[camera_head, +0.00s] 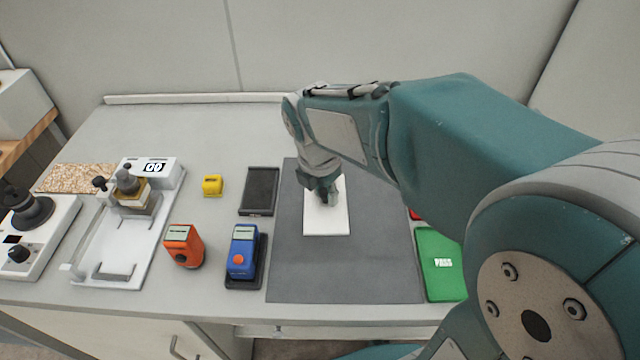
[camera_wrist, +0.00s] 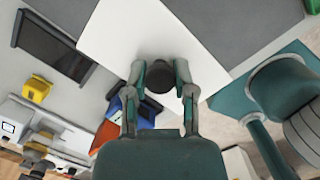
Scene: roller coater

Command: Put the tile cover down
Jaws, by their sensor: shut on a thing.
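The tile cover (camera_head: 328,220) is a flat white rectangular plate seen over the dark grey mat (camera_head: 290,265) in the head view. In the wrist view the white plate (camera_wrist: 125,35) has a round dark knob (camera_wrist: 159,77) on it. My gripper (camera_head: 324,196) points down at the plate, and its two fingers (camera_wrist: 160,82) are shut on the knob from both sides. The plate looks raised: in the wrist view it hides part of the mat and the bench edge. Its exact height is unclear, and its underside is hidden.
A blue device (camera_head: 243,255) and an orange one (camera_head: 183,245) stand left of the mat. A black tray (camera_head: 259,190) and a yellow block (camera_head: 212,185) lie farther back. A green PASS pad (camera_head: 441,278) is at right. The mat's front is clear.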

